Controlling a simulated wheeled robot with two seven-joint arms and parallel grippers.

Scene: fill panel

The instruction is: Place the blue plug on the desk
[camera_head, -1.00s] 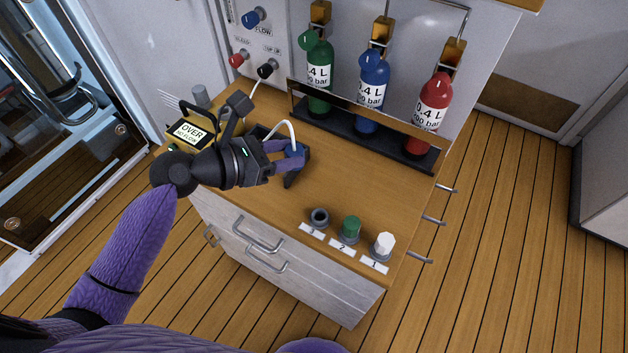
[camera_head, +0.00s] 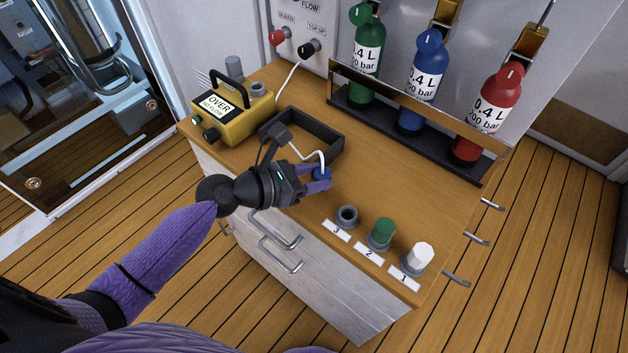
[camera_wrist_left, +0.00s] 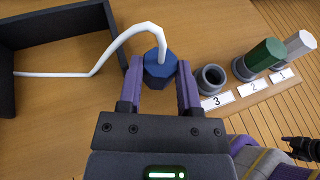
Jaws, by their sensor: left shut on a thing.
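The blue plug (camera_wrist_left: 159,68) has a white hose (camera_wrist_left: 100,57) coming from its top. My left gripper (camera_wrist_left: 160,80) is shut on it, one purple finger on each side. In the head view the blue plug (camera_head: 321,173) and my left gripper (camera_head: 318,180) are over the wooden desk (camera_head: 390,185), left of the empty grey socket 3 (camera_head: 347,216). I cannot tell whether the plug touches the desk top.
A green plug (camera_head: 383,232) and a white plug (camera_head: 420,257) stand in sockets 2 and 1. A black tray (camera_head: 325,130) lies behind the gripper, and a yellow box (camera_head: 240,122) stands at left. Green, blue and red bottles (camera_head: 485,115) stand in a rack.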

